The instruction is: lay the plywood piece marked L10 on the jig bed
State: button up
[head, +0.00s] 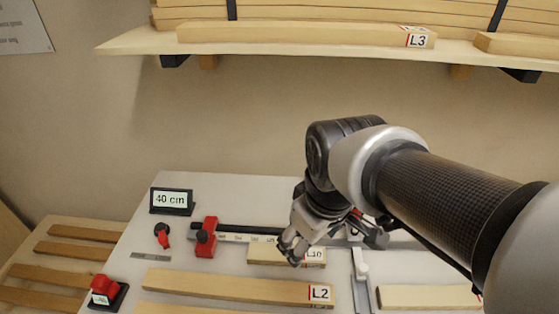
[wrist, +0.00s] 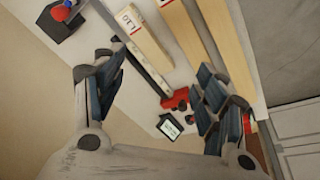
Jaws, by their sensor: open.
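The plywood piece marked L10 (head: 262,255) lies flat on the bench, lengthwise along the front of the jig's ruler strip (head: 235,238). Its label end points right, and a gap separates its left end from the red stop block (head: 206,238). In the wrist view the L10 piece (wrist: 148,45) lies beside the ruler, with the red stop (wrist: 177,98) beyond its far end. My gripper (head: 291,252) is over the piece in the head view and hides part of it. In the wrist view my gripper (wrist: 160,92) has its fingers wide apart with nothing between them.
A longer piece marked L2 (head: 235,287) lies in front of L10. Another piece (head: 425,297) lies right of a metal guide (head: 362,280). A 40 cm display (head: 171,200) stands at back left. A shelf (head: 140,42) with stacked boards, including L3 (head: 300,34), hangs above.

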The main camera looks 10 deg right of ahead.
jog(key=s+r+m+t, duration=0.1)
jog(key=s+m, duration=0.4)
jog(key=s, duration=0.3)
jog(key=shift+t, duration=0.3)
